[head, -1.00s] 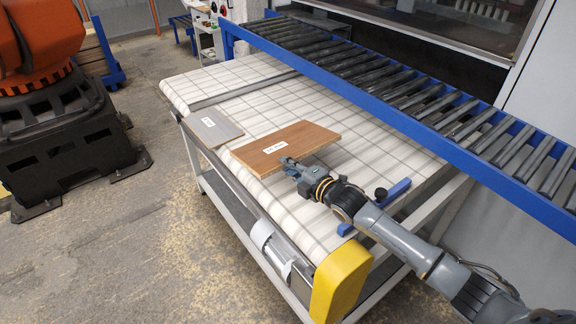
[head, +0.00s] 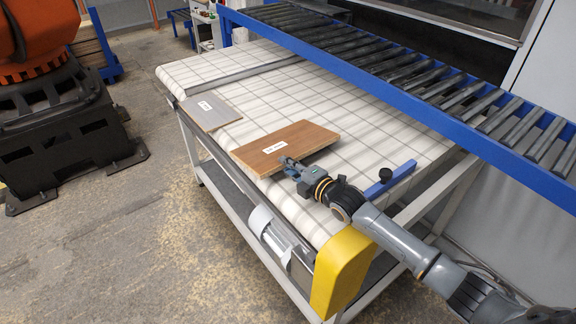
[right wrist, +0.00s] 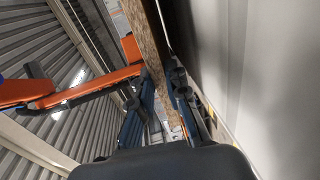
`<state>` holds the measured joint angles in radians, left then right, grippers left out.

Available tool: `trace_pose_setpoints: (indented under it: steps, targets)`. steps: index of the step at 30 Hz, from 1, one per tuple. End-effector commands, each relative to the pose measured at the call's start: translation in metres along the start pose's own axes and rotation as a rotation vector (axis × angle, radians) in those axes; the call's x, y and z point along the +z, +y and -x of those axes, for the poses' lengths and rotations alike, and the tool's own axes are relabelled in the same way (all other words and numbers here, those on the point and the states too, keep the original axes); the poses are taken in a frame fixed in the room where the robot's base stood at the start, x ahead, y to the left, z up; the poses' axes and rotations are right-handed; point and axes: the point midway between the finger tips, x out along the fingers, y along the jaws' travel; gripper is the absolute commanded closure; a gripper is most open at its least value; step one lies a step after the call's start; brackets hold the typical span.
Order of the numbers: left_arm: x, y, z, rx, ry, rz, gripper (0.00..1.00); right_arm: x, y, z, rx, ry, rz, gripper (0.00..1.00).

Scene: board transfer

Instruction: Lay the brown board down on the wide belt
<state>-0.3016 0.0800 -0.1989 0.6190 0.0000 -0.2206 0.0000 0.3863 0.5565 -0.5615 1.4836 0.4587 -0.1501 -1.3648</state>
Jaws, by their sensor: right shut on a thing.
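The brown board (head: 300,139), with a white label, is roughly level over the wide belt (head: 330,95), which has a white, grid-lined surface. I cannot tell whether the board touches the belt or hangs just above it. My right gripper (head: 289,164) is shut on the board's near edge. In the right wrist view, the board's speckled edge (right wrist: 150,45) runs up from between the fingers (right wrist: 160,103). My left gripper is not in view.
A grey labelled board (head: 207,112) lies at the belt's left edge. A blue-framed roller conveyor (head: 420,85) runs along the belt's far side. A yellow end cover (head: 343,272) and a blue bar (head: 390,178) are near my right arm.

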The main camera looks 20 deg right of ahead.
Motion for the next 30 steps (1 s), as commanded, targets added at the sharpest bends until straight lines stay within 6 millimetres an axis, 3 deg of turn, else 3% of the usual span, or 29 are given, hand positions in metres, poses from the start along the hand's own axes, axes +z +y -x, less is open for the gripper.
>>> trace_pose_setpoints:
  steps: [23, 24, 27, 30]
  targets:
    - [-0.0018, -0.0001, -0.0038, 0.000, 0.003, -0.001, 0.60, 0.0004, -0.0018, -0.0011, 0.008, 0.000, 0.003, 1.00]
    - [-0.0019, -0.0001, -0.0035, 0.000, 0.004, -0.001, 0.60, 0.0004, -0.0016, -0.0011, 0.008, 0.000, 0.003, 0.81]
    - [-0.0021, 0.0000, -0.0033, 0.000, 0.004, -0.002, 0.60, 0.0003, -0.0018, -0.0010, 0.007, 0.000, 0.002, 0.61]
    - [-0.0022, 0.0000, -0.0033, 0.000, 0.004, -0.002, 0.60, 0.0002, -0.0023, -0.0010, 0.006, 0.000, 0.002, 0.59]
